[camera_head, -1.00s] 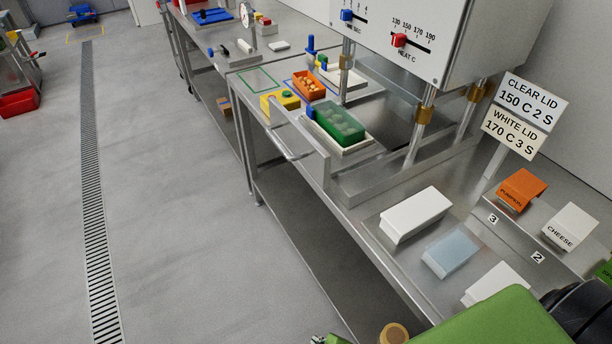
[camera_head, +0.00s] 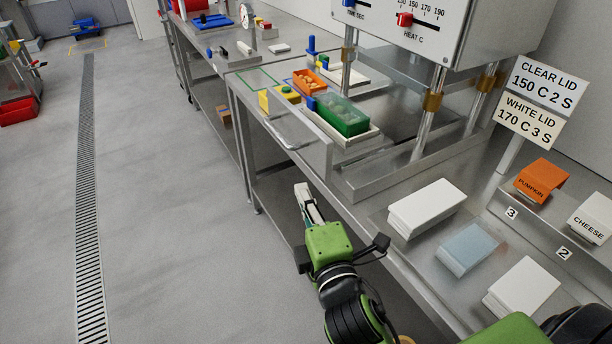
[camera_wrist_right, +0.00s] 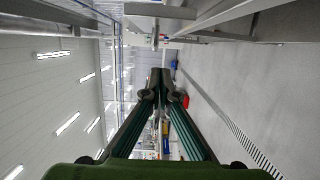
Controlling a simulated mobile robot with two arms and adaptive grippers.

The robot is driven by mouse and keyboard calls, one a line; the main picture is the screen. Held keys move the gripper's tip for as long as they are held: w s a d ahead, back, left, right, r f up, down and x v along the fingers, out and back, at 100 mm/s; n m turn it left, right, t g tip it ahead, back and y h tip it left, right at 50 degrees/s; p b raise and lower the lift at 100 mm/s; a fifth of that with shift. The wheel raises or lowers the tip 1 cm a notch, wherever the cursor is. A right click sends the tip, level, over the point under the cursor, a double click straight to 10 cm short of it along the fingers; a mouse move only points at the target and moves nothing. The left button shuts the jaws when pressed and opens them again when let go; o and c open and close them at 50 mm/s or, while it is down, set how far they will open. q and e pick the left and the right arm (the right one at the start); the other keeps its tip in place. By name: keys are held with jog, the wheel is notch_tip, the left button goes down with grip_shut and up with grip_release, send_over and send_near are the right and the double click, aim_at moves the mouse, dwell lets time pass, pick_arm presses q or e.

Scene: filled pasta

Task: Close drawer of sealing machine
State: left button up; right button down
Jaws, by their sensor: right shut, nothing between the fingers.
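The sealing machine (camera_head: 460,40) has a white panel with sliders above metal posts. Its drawer (camera_head: 322,165) stands out toward the aisle, with a flat metal front and a bar handle (camera_head: 284,139). A green tray (camera_head: 343,116) with several pale pieces sits in a white holder (camera_head: 362,137) behind the drawer front. My right gripper (camera_head: 303,192) is shut and empty, below the handle and apart from it, beside the bench edge. Its closed fingers also show in the right wrist view (camera_wrist_right: 160,78). My left gripper is not in view.
White lid stacks (camera_head: 425,208) and a clear stack (camera_head: 466,249) lie on the bench right of the drawer. An orange tray (camera_head: 309,82) and a yellow block (camera_head: 281,98) are behind the drawer front. The floor (camera_head: 170,200) left of the bench is clear.

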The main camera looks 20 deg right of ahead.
aim_at(309, 159)
jog(key=w+d, duration=0.1)
jog(key=w, duration=0.2)
jog(key=w+d+p, duration=0.1)
jog(key=w+d, duration=0.1)
jog(key=w, duration=0.1)
jog(key=w+d+p, duration=0.1)
jog(key=w+d, duration=0.1)
jog(key=w, duration=0.2)
jog(key=shift+w, duration=0.1)
jog(key=shift+d, duration=0.1)
